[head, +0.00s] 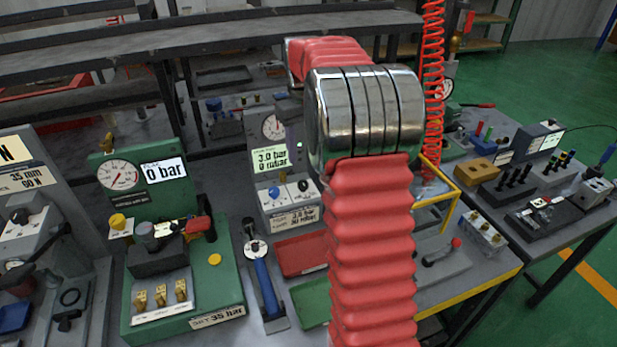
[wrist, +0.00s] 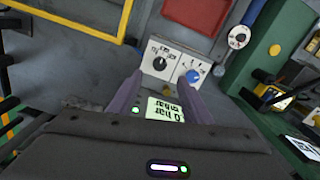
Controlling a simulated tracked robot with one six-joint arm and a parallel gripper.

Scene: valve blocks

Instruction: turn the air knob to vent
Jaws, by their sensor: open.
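A grey valve block (head: 258,130) stands at mid table in the head view, with a lit display (head: 270,158) reading 3.0 bar and 0 mbar. Low on its face are a blue knob (head: 274,191) and a black knob (head: 303,185) on white plates. In the wrist view, the black knob (wrist: 160,63) with a white pointer and the blue knob (wrist: 193,75) lie just beyond my fingertips. The labels are too small to read. My gripper (wrist: 161,80) is open and empty, its fingers apart over the display (wrist: 167,109). My arm mostly hides it in the head view.
A green block with a gauge (head: 118,175) stands to the left. A red tray (head: 300,254) and a green tray (head: 312,302) lie in front, beside a blue-handled tool (head: 265,284). A red coiled hose (head: 432,80) hangs behind my arm.

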